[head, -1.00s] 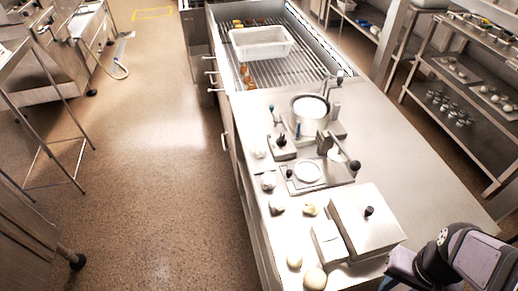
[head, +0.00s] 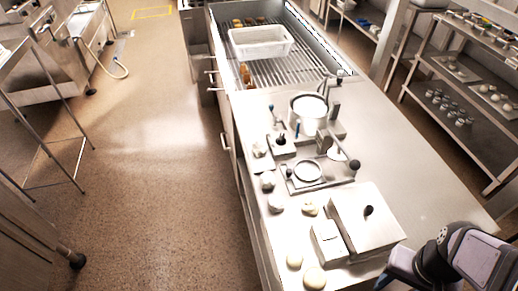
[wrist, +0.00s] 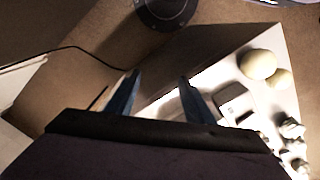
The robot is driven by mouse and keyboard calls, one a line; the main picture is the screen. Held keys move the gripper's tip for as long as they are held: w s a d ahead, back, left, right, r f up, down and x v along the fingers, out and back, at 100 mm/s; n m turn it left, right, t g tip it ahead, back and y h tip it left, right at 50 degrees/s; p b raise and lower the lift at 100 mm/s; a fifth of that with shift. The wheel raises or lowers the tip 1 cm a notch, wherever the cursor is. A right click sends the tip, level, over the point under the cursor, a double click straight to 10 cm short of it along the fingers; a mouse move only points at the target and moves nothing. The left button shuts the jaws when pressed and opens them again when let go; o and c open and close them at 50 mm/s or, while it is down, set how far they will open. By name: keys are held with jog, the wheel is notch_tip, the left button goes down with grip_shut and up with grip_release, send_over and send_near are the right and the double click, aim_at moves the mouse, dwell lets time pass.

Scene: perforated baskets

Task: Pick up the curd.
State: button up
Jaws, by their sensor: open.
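Several pale, rounded lumps lie on the steel counter. A larger cream one (head: 315,278) and a smaller one (head: 294,261) are at the near left corner. Another, yellowish lump (head: 310,209) lies left of the lidded box, and whiter ones (head: 268,181) lie along the left edge. I cannot tell which is the curd. The larger (wrist: 258,64) and smaller (wrist: 279,79) cream lumps also show at the right of the wrist view. My gripper (wrist: 160,75) is open and empty, its two blue fingers apart, with the lumps to their right. In the head view my arm is at the lower right.
A lidded steel box (head: 366,215) and a small box (head: 328,243) stand near the lumps. A pot (head: 307,114) and a pressing device (head: 322,172) stand farther back. A white basket (head: 261,41) sits on the far grate. The counter's right side is clear.

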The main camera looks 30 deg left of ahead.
jog(key=w+r+n+t+h+p, duration=0.1)
jog(key=w+r+n+h+p, duration=0.2)
jog(key=w+n+h, duration=0.35)
jog(key=w+r+n+t+h+p, duration=0.1)
jog(key=w+r+n+h+p, duration=0.2)
jog(key=w+n, duration=0.65)
jog(key=w+a+r+m+t+y+b, duration=0.5)
jog(key=w+a+r+m+t+y, duration=0.1)
jog(key=w+a+r, duration=0.95)
jog(key=m+g+y, duration=0.3)
jog(key=m+y, duration=0.1)
jog(key=m, duration=1.2)
send_near(257, 147)
notch_tip(257, 147, down, 2)
jog(key=shift+h, duration=0.25)
jog(key=shift+w+a+p+x, duration=0.1)
jog(key=shift+w+p+x, duration=0.1)
jog(key=shift+p+x, duration=1.5)
jog(key=shift+w+a+p+x, duration=0.15)
jog(key=shift+p+x, duration=0.7)
jog(key=shift+x, duration=1.55)
